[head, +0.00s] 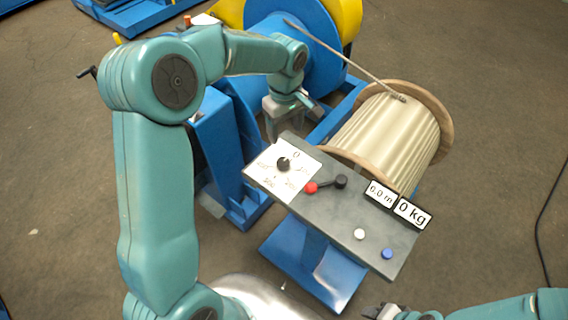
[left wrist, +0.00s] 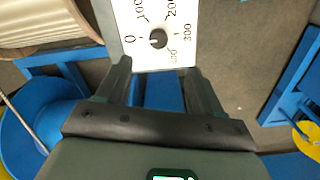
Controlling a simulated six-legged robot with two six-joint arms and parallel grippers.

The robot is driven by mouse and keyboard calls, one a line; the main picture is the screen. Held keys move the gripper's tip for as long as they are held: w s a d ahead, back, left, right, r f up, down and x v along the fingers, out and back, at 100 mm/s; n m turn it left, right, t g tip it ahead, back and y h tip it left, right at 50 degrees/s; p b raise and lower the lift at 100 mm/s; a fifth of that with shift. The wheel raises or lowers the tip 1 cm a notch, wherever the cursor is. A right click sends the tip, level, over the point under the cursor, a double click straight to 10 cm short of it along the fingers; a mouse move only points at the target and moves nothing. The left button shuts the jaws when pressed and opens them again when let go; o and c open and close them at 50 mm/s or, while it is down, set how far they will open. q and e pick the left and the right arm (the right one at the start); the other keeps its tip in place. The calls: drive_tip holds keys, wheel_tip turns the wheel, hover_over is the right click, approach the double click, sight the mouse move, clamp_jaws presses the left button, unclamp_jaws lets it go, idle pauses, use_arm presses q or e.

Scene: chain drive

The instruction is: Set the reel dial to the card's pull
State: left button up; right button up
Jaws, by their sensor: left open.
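The reel dial is a black knob (head: 284,164) on a white scale plate (head: 268,170), at the left end of a grey control panel (head: 335,215). In the left wrist view the knob (left wrist: 158,38) shows with numbers from 0 up through 100, 200 and 300 around it. Its pointer is too small to read surely. My left gripper (head: 285,130) is open and empty, just behind the plate's far edge; its fingers (left wrist: 158,72) are apart, short of the knob. My right gripper (head: 385,312) is partly in view at the bottom edge, its jaws unclear. I see no card.
A rope drum (head: 385,130) and blue machine (head: 290,45) stand behind.

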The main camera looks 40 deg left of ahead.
sight(284, 162)
use_arm(q)
drive_tip(key=f+p, duration=0.1)
drive_tip(key=f, duration=0.4)
drive_tip(key=f+p, duration=0.1)
drive_tip(key=f, duration=0.9)
drive_tip(key=shift+w+a+f+p, duration=0.2)
drive_tip(key=shift+a+f+p, duration=0.1)
drive_tip(key=shift+p, duration=0.1)
drive_tip(key=c, duration=1.1)
